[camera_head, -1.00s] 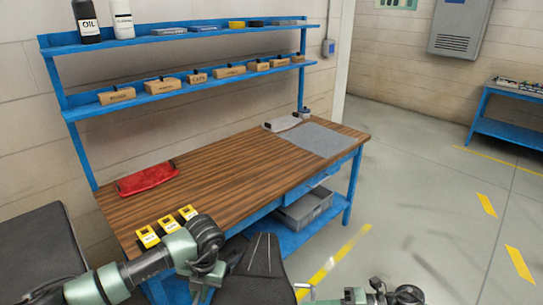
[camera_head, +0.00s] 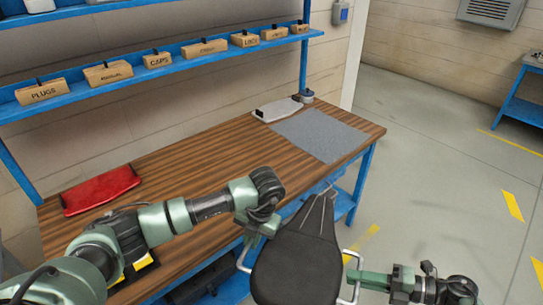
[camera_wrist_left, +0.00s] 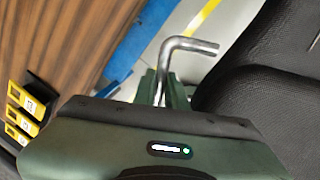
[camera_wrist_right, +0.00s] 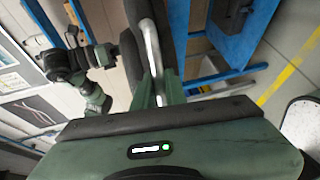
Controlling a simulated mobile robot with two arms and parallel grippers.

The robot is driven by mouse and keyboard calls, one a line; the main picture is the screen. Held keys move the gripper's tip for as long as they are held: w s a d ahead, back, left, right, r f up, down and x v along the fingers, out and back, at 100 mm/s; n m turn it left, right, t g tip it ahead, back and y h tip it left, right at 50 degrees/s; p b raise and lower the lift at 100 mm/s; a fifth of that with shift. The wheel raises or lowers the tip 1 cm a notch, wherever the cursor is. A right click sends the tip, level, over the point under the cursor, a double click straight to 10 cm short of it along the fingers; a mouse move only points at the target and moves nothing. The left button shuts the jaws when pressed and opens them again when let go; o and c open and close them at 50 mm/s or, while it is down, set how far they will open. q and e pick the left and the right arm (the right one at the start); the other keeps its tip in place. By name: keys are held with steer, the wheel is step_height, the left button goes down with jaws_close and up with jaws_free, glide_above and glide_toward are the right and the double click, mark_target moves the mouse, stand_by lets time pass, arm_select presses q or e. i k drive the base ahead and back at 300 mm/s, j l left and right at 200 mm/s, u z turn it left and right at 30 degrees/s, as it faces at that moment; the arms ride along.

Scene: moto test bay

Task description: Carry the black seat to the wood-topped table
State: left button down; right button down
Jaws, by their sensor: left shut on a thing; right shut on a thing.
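The black seat (camera_head: 298,262) is held between my two grippers at the front edge of the wood-topped table (camera_head: 205,150), its narrow end toward the table. Metal handles stick out on both sides of it. My left gripper (camera_head: 252,240) is shut on the left handle; the bent metal bar (camera_wrist_left: 190,45) shows between its fingers in the left wrist view. My right gripper (camera_head: 362,280) is shut on the right handle, and the bar (camera_wrist_right: 152,48) shows in the right wrist view. A grey mat (camera_head: 322,136) lies bare on the table's right part.
A pale object (camera_head: 277,110) lies behind the mat. A blue shelf (camera_head: 150,72) with labelled boxes stands over the back. Floor to the right is open.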

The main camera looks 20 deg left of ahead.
mark_target(219, 182)
steer(key=i+u, duration=0.1)
steer(key=i, duration=0.5)
steer(key=i+l+u, duration=0.1)
steer(key=i, duration=0.45)
steer(key=i+u, duration=0.15)
steer(key=u, duration=0.25)
steer(key=i+u, duration=0.2)
steer(key=u, duration=0.2)
steer(key=i+l+u, duration=0.15)
steer(key=u, duration=0.55)
